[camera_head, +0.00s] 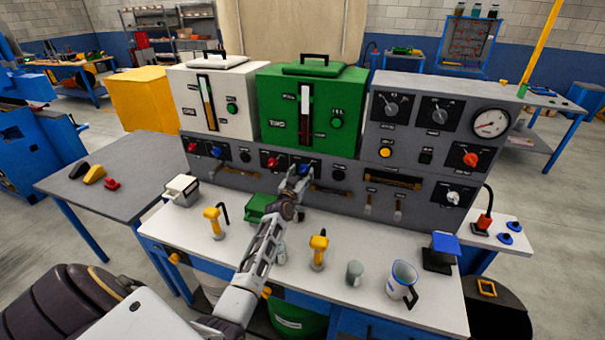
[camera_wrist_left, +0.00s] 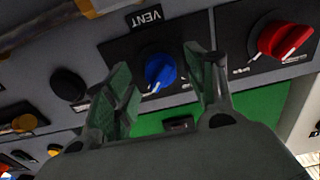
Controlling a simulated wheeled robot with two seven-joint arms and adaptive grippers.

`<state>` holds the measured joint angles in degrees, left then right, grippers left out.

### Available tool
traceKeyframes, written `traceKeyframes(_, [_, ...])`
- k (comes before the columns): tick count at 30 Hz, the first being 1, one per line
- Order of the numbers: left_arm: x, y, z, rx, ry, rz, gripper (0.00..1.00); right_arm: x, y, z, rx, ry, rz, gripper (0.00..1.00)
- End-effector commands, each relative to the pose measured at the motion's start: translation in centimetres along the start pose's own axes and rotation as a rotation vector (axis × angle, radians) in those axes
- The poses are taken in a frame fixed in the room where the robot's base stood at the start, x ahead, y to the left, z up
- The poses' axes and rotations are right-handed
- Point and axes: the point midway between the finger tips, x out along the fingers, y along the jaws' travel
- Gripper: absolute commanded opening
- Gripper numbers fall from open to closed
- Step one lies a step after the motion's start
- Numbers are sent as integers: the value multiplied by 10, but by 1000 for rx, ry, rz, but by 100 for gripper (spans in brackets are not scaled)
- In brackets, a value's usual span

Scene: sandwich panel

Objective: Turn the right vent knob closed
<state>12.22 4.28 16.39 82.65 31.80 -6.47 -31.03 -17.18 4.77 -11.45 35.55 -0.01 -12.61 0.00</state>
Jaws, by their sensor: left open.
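The right vent knob (camera_head: 304,169) is the blue knob on the grey panel below the green unit, partly hidden by my left gripper in the head view. In the left wrist view the blue knob (camera_wrist_left: 160,71) sits on a black plate marked VENT, with a white pointer line toward the lower left. My left gripper (camera_head: 297,176) is open at the panel. In the wrist view its fingers (camera_wrist_left: 160,62) appear on either side of the blue knob. I cannot tell whether they touch it. My right gripper is not in view.
A red knob (camera_wrist_left: 284,40) and a black knob (camera_wrist_left: 68,84) flank the blue one. Another blue knob (camera_head: 217,152) is farther left on the panel. A yellow-handled tool (camera_head: 318,250), a grey cup (camera_head: 354,272) and a white mug (camera_head: 403,280) stand on the white bench.

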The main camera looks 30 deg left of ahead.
Motion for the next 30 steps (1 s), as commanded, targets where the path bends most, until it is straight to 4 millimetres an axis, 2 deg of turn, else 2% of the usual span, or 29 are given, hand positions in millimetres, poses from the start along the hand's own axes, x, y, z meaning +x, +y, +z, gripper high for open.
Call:
traceKeyframes(6, [11,0,0,0,0,0,56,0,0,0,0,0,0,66])
traceKeyframes(18, [14,0,0,0,-1,0,56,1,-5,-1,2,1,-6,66])
traceKeyframes(29, [13,0,0,0,-1,0,11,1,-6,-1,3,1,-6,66])
traceKeyframes(30, [13,0,0,0,-1,0,10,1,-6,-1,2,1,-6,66])
